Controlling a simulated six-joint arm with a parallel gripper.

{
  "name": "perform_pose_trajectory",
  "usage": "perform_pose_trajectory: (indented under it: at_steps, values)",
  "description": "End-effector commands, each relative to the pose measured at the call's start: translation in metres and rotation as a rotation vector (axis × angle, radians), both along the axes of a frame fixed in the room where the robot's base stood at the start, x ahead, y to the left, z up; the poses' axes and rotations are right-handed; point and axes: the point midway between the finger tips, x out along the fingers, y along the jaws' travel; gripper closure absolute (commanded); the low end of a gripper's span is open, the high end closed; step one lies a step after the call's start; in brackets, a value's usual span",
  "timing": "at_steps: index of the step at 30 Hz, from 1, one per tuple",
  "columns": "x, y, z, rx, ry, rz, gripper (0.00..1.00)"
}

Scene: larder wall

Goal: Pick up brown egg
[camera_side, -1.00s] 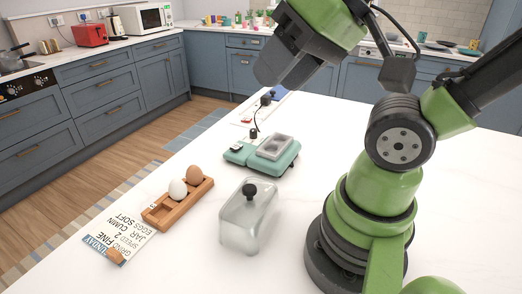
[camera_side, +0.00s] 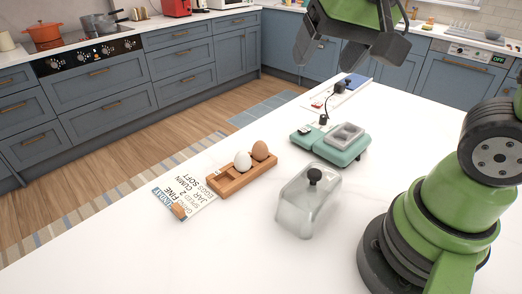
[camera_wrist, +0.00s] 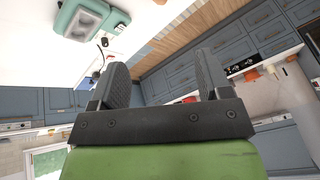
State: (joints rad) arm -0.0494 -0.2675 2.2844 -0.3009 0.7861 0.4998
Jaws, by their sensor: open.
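The brown egg (camera_side: 260,150) sits in the far end of a wooden egg holder (camera_side: 228,187), next to a white egg (camera_side: 243,162). My gripper (camera_side: 316,58) is high above the counter, beyond the egg holder and to its right, well apart from the eggs. In the wrist view my gripper (camera_wrist: 160,82) shows two dark fingers spread wide with nothing between them. The eggs do not show in the wrist view.
A teal scale (camera_side: 342,149) with a grey tray stands right of the egg holder. A clear lidded container (camera_side: 305,205) stands in front of it. A printed card (camera_side: 190,193) lies at the left. The front counter is bare.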

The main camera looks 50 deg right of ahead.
Motion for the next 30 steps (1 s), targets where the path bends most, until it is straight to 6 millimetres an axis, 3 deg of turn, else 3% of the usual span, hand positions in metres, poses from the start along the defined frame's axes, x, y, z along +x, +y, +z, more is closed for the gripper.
perform_pose_trajectory:
  at_steps: [6,12,18,30]
  values:
    - [0.068,-0.008,-0.051,-0.085,0.097,-0.148,0.29]
    - [0.114,-0.007,-0.115,-0.138,0.133,-0.239,0.29]
    - [0.133,-0.002,-0.161,-0.157,0.146,-0.279,0.29]
    - [0.146,-0.014,-0.211,-0.158,0.148,-0.292,0.29]
